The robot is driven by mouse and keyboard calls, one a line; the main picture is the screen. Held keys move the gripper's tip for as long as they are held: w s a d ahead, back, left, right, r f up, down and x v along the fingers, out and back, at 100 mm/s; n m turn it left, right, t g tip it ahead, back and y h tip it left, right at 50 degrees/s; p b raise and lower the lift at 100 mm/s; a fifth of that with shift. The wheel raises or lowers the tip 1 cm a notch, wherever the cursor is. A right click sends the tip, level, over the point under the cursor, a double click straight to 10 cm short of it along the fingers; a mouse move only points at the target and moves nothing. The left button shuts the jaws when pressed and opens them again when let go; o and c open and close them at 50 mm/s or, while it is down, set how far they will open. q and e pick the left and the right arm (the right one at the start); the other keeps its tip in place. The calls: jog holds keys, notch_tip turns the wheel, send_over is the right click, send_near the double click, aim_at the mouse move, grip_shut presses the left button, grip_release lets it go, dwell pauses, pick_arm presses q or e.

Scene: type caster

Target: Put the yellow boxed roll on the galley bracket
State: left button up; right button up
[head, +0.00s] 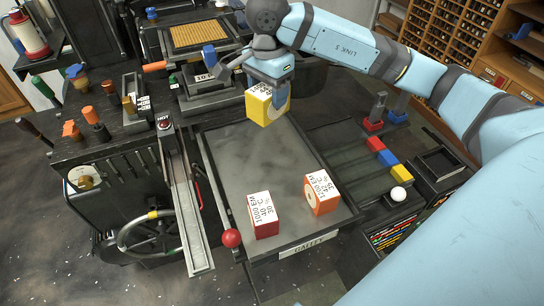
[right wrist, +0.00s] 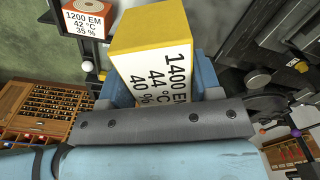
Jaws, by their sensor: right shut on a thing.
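The yellow boxed roll (head: 262,108) is yellow with a white label. My right gripper (head: 271,82) is shut on it, over the far end of the galley. In the right wrist view the box (right wrist: 150,38) sits between the blue fingers, its label reading 1400 EM, 44 °C, 40 %. The galley (head: 258,155) is a flat grey tray with a dark rim and a GALLEY plate on its near edge. I cannot tell whether the box touches it. My left gripper is not in view.
A red box (head: 263,217) and an orange box (head: 322,194) stand on the galley's near part. A red ball knob (head: 231,238) is at its left edge. Red, yellow and blue blocks (head: 387,158) lie to the right. The galley's middle is clear.

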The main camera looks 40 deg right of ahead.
jog(key=shift+s+d+f, duration=0.1)
jog(key=shift+f, duration=0.2)
notch_tip(320, 180, down, 19)
jog(key=shift+f+p, duration=0.1)
jog(key=shift+p, duration=0.4)
jog(key=shift+f, duration=0.15)
jog(key=o, duration=1)
jog(key=shift+o, duration=0.2)
notch_tip(320, 180, up, 12)
jog(key=b, duration=0.1)
jog(key=shift+r, duration=0.2)
